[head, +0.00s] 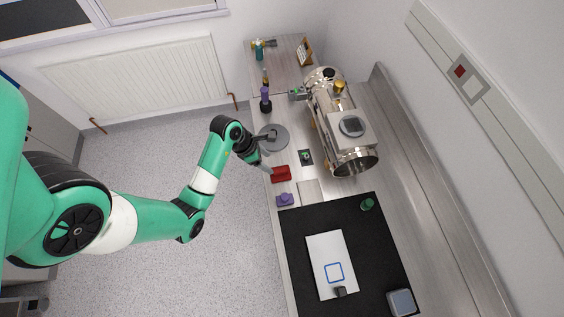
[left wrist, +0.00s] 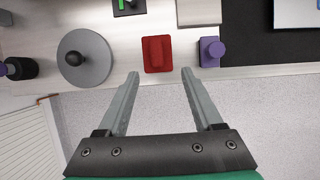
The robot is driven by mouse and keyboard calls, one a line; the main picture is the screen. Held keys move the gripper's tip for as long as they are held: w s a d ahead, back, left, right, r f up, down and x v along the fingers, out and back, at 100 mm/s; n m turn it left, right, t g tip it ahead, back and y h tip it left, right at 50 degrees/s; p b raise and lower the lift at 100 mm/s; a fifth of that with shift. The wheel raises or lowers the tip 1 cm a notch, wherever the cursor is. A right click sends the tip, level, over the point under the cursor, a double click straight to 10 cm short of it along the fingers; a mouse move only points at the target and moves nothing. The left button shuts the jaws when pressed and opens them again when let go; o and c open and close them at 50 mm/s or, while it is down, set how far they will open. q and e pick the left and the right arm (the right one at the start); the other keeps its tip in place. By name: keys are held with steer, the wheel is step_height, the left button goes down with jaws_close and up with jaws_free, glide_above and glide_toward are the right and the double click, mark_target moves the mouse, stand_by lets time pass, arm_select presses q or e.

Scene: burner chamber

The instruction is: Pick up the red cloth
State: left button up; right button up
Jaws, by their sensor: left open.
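The red cloth (head: 281,174) lies on the bench top near its front edge, and looks folded with a raised ridge in the middle. It also shows in the left wrist view (left wrist: 157,54), just beyond the fingertips and roughly midway between them. My left gripper (left wrist: 160,72) is open and empty, its two fingers on either side of the line to the cloth. In the head view my left gripper (head: 264,169) is beside the cloth's left side. My right gripper is not in view.
A purple object (left wrist: 211,51) sits close right of the cloth in the wrist view. A grey disc with a black knob (left wrist: 84,58) stands to the left. The metal chamber (head: 341,125) stands behind; a black mat (head: 302,228) lies nearer.

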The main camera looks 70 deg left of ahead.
arm_select(q)
steer(key=b, duration=0.1)
glide_above(279, 170)
steer(key=s, duration=0.2)
step_height(279, 170, down, 5)
steer(key=shift+d+f, duration=0.15)
steer(key=shift+f, duration=0.05)
steer(key=x, duration=0.1)
steer(key=b+x, duration=0.1)
steer(key=x, duration=0.1)
steer(key=b+x, duration=0.1)
steer(key=shift+a+f, duration=0.25)
steer(key=shift+a, duration=0.1)
steer(key=shift+w+f, duration=0.2)
steer(key=shift+f, duration=0.15)
steer(key=shift+c, duration=0.3)
jaws_close()
